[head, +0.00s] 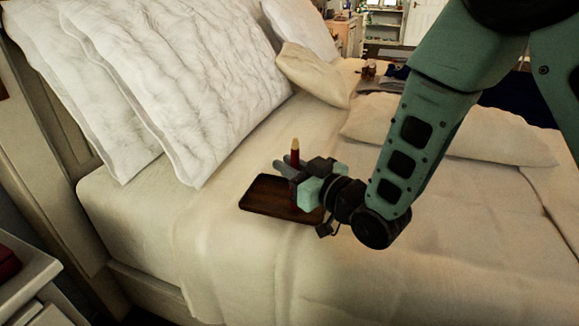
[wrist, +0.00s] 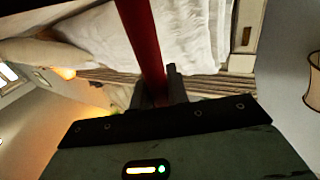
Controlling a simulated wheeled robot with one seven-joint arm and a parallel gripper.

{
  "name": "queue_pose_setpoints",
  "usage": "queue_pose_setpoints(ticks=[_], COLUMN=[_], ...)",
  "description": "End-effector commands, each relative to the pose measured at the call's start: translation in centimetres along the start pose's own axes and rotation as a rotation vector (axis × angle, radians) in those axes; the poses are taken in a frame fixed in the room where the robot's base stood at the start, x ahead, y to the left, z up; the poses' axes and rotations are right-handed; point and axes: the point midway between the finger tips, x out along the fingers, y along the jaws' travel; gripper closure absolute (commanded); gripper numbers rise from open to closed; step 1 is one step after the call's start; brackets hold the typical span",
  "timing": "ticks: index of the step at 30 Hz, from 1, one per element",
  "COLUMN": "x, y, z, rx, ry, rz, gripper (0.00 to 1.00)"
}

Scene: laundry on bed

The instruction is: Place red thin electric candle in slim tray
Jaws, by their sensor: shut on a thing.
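The red thin electric candle (head: 295,155) stands upright in the head view, with a pale tip at its top. My gripper (head: 290,172) is shut on it. The gripper and candle are over the slim tray (head: 262,203), a dark brown wooden tray lying on the bed. The candle's lower end is hidden behind my gripper, so I cannot tell whether it touches the tray. In the wrist view the red candle (wrist: 143,40) runs between the fingers (wrist: 165,90). The tray cannot be made out in the wrist view.
The tray lies on a cream bed cover (head: 190,225) near the bed's side. Large white pillows (head: 185,80) lean at the left. A smaller cream pillow (head: 315,72) and a flat pillow (head: 400,135) lie behind. The bed cover in front of the tray is clear.

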Motion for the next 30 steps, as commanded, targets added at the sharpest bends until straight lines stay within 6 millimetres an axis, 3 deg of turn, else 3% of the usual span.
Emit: queue_pose_setpoints(ticks=[5, 6, 8, 19, 23, 29, 30], x=[0.0, 0.0, 0.0, 0.0, -1.9, -6.5, -6.4], y=[0.0, 0.0, 0.0, 0.0, 0.0, 0.1, 0.0], z=[0.5, 0.3, 0.3, -0.3, 0.0, 0.1, -0.5], rx=[0.0, 0.0, 0.0, 0.0, 0.001, 0.002, 0.002], ry=[0.0, 0.0, -0.001, -0.001, -0.004, -0.005, -0.006], rz=[0.0, 0.0, 0.0, 0.0, 0.001, 0.002, 0.0], gripper=[1.0, 0.73, 0.62, 0.62, 0.62, 0.62, 0.62])
